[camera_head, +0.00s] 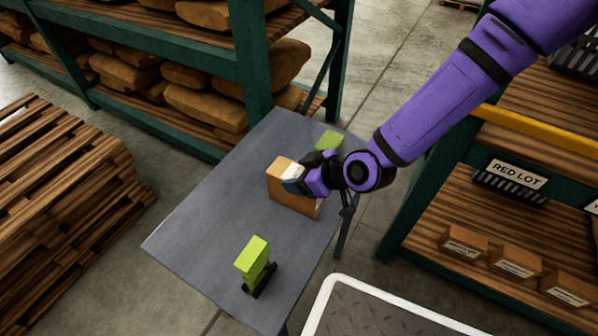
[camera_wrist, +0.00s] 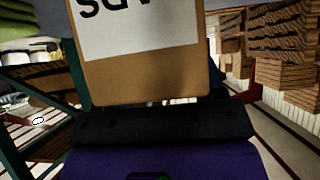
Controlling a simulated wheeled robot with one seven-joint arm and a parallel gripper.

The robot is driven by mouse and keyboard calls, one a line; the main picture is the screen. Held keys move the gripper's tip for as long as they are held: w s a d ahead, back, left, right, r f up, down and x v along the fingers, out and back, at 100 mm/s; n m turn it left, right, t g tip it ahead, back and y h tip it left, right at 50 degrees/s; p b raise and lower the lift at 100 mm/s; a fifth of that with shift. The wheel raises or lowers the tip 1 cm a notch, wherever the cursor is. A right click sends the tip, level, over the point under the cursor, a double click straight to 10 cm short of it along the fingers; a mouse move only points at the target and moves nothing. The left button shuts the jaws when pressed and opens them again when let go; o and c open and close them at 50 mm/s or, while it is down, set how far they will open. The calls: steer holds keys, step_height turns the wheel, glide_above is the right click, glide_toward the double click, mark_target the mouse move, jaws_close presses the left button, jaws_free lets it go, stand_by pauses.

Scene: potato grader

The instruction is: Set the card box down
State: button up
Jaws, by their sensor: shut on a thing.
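My gripper (camera_head: 297,178) is shut on the box's upper part, reaching in from the right. In the wrist view the card box (camera_wrist: 140,85) fills the upper middle, with a white label bearing dark, upside-down letters. The fingertips are largely hidden there.
A lime green block on a dark base (camera_head: 253,260) stands near the table's front. Another green item (camera_head: 329,140) is behind my gripper. Pallets (camera_head: 62,165) are at left. A right-hand shelf (camera_head: 470,220) holds small labelled boxes and a "RED LOT" sign (camera_head: 518,174). The table's left part is clear.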

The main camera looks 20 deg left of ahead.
steer(key=o, duration=1.4)
steer(key=shift+f, duration=0.1)
steer(key=shift+c, duration=0.2)
steer(key=shift+d+r, duration=0.35)
steer(key=shift+r, duration=0.05)
steer(key=v, duration=1.1)
steer(key=shift+d, duration=0.1)
